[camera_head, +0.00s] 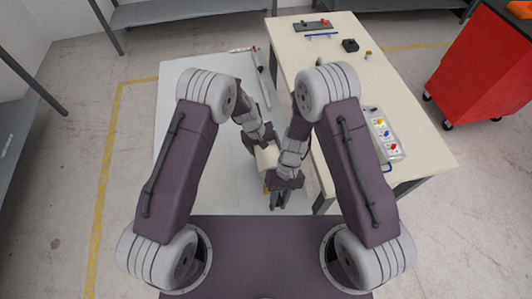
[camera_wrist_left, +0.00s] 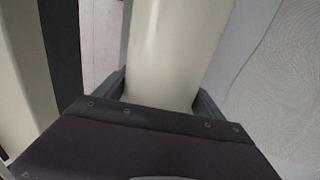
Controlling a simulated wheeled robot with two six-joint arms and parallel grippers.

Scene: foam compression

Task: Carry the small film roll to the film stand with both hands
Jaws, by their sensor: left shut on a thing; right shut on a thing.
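The small film roll (camera_head: 266,158) is a cream cylinder held low in front of me, between my two grippers. It also shows in the left wrist view (camera_wrist_left: 176,50), running away from the camera between the dark fingers. My left gripper (camera_head: 255,140) is shut on its far part. My right gripper (camera_head: 280,184) is shut at its near part, and the right hand hides some of the roll. A pale, flat-topped surface (camera_head: 190,90) lies below and beyond, with a rod (camera_head: 261,75) at its far right. I cannot tell whether this is the film stand.
Floor with yellow lines is open on the left.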

